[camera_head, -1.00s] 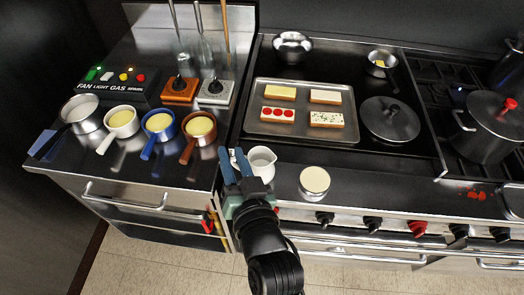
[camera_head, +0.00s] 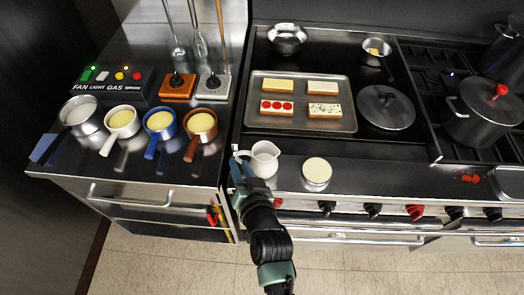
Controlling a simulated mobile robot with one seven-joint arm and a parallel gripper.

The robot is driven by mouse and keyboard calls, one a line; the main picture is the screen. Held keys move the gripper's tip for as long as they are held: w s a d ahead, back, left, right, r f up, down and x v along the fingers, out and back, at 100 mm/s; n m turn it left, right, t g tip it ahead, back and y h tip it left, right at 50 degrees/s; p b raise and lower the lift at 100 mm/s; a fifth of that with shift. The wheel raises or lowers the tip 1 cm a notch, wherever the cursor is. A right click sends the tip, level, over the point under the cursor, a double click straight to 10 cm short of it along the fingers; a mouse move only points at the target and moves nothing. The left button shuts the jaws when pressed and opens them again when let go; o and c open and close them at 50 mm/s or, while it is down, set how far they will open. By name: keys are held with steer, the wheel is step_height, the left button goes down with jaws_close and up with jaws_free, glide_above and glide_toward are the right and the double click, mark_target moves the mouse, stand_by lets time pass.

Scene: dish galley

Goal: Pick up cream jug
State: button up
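The cream jug (camera_head: 265,159) is a small white pitcher standing upright on the front ledge of the dark stove, with its handle on the left side. My gripper (camera_head: 240,168) is at the jug's left, close to the handle. Blue finger parts show beside the jug's lower left. The fingertips are small and partly hidden, so I cannot tell whether they are around the handle or how far apart they are.
A round cream-topped tin (camera_head: 316,172) stands just right of the jug. A tray (camera_head: 344,124) of decorated slabs lies behind it. Several small pans, including a blue pan (camera_head: 152,147), stand on the left counter. Stove knobs (camera_head: 326,207) line the front edge.

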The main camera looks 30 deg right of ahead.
mark_target(238, 155)
steer(key=x, duration=0.3)
steer(key=shift+w+d+r, duration=0.2)
steer(key=shift+w+d, duration=0.05)
steer(key=shift+w, duration=0.1)
steer(key=shift+w+d+f+p, duration=0.15)
steer(key=shift+w+f+p, duration=0.15)
steer(key=shift+w, duration=0.25)
jaws_close()
steer(key=shift+r, duration=0.2)
stand_by(0.5)
